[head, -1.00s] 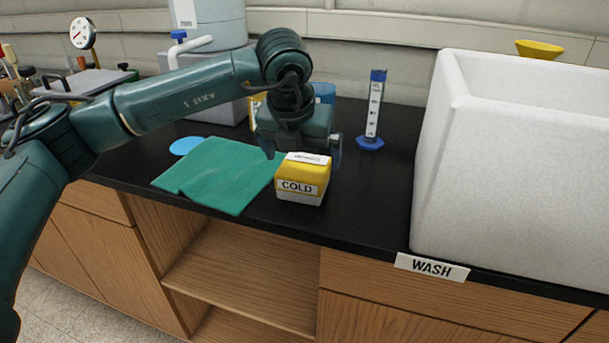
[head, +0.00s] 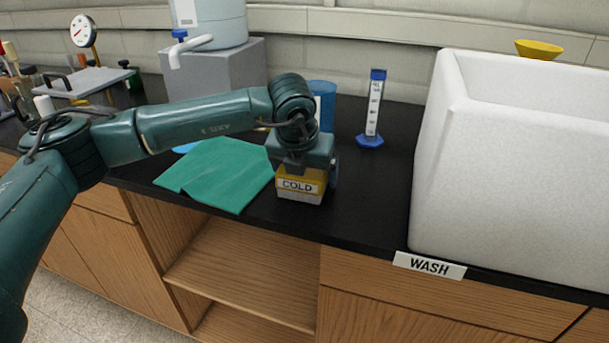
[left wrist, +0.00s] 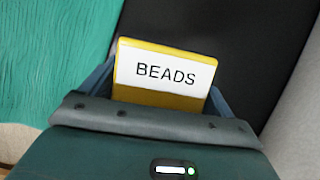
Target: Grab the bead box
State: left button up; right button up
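The bead box (head: 300,188) is a small yellow and white box on the black counter near its front edge. Its front label reads COLD. In the left wrist view its top label reads BEADS on the box (left wrist: 165,73). My left gripper (head: 305,178) is directly above the box, pointing down, and hides its top in the head view. In the left wrist view my left gripper (left wrist: 162,88) has one finger on each side of the box. The fingers look open, with a small gap at the right finger in the head view. My right gripper is not in view.
A green cloth (head: 218,172) lies left of the box. A blue-based graduated cylinder (head: 372,112) stands behind right, and a blue container (head: 324,105) behind the gripper. A large white basin (head: 510,180) with a WASH sign (head: 430,265) is at right. Counter between box and basin is clear.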

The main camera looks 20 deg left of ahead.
pick_arm(q)
jog(key=c, duration=0.8)
jog(key=shift+r, duration=0.1)
